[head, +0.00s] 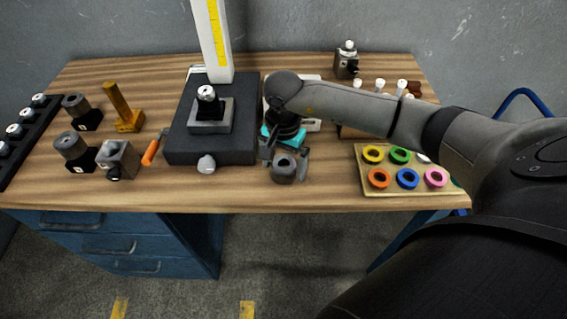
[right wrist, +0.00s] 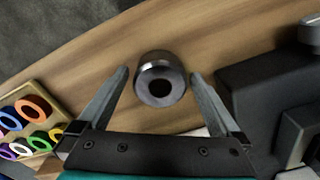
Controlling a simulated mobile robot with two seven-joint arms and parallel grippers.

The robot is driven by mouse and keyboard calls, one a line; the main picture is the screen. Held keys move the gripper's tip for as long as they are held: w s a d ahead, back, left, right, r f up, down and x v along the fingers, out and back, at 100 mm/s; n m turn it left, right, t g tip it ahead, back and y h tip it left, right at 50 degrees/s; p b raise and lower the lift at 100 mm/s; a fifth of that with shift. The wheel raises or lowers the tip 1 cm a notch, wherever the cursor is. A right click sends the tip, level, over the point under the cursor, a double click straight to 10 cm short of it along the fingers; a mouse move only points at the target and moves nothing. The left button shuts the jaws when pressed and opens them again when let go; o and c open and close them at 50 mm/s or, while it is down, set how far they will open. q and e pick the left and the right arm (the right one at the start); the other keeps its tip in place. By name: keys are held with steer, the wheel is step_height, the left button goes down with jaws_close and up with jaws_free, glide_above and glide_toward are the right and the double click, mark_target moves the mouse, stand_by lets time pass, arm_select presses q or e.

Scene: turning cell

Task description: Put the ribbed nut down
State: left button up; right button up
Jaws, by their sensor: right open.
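The ribbed nut, a dark grey ring-shaped cylinder with a round hole (head: 284,170), stands upright on the wooden bench near its front edge, right of the black block-like stand. It also shows in the right wrist view (right wrist: 161,82), with bare wood around it. My right gripper (head: 286,158) is open, with one finger on each side of the nut. In the right wrist view (right wrist: 159,75) a gap shows between the nut and each finger. Any ribs on the nut are too small to make out. My left gripper is not in view.
A black stand (head: 180,148) with a white column is close to the left of my right gripper. A tray of coloured rings (head: 358,187) lies to the right. Grey parts and an orange-handled tool (head: 150,153) are further left. Bare wood lies between nut and tray.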

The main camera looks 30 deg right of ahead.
step_height(320, 180, up, 12)
stand_by(0.3)
steer(key=shift+a+f, duration=0.1)
steer(key=shift+f, duration=0.05)
